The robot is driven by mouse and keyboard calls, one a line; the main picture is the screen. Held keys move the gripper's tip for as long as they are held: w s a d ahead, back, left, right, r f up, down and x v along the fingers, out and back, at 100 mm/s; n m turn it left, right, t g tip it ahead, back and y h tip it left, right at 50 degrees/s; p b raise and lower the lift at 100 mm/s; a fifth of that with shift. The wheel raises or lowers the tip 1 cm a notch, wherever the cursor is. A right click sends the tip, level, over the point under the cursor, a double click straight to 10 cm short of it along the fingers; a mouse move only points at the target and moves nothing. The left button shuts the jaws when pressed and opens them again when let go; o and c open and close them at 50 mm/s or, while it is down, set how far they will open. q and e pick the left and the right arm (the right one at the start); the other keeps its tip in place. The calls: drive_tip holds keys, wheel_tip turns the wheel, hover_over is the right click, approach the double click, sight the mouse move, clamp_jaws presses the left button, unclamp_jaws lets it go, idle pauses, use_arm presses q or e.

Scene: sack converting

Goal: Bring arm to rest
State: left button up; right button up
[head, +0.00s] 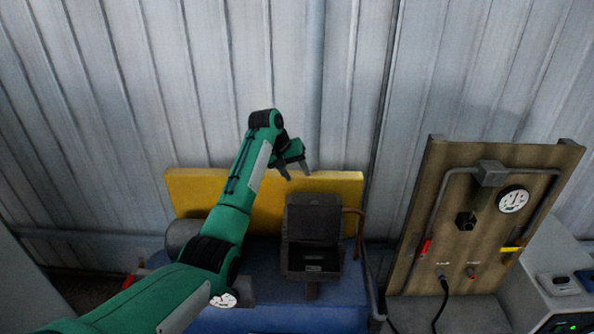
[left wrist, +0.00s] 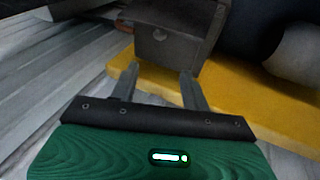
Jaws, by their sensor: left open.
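My left arm, green with dark joints, reaches in from the lower left in the head view. Its gripper (head: 295,172) is raised above the yellow panel (head: 340,183), near the top of a dark open box (head: 314,218). The gripper is open, with nothing visible between its fingers. In the left wrist view the two grey fingers (left wrist: 158,85) stand apart, with a dark box-like body (left wrist: 174,40) beyond them and the yellow panel (left wrist: 255,108) behind. Whether the fingers touch anything is hard to tell. My right gripper is not in view.
The dark box sits on a blue surface (head: 262,285). To the right stands a wooden board (head: 430,215) with a round gauge (head: 513,199), pipe and cable. A pale cabinet (head: 563,283) is at the far right. A corrugated metal wall (head: 330,90) closes the back.

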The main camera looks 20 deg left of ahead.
use_arm(q)
drive_tip(key=s+f+m+y, duration=0.2)
drive_tip(key=s+f+y, duration=0.1)
drive_tip(key=s+f, duration=1.95)
drive_tip(key=s+d+r+m, duration=0.1)
drive_tip(key=s+r, duration=0.1)
drive_tip(key=s, duration=1.3)
drive_tip(key=s+d+r+m, duration=0.1)
drive_tip(key=s+r+m, duration=0.15)
drive_tip(key=s, duration=1.35)
wheel_tip(320, 180, down, 32)
drive_tip(key=g, duration=0.1)
drive_tip(key=s+a+f+g, duration=0.1)
drive_tip(key=s+a+f, duration=0.2)
drive_tip(key=s+f, duration=1.5)
drive_tip(key=shift+s+f+y, duration=0.25)
drive_tip(key=shift+s+y, duration=0.15)
drive_tip(key=shift+s, duration=0.3)
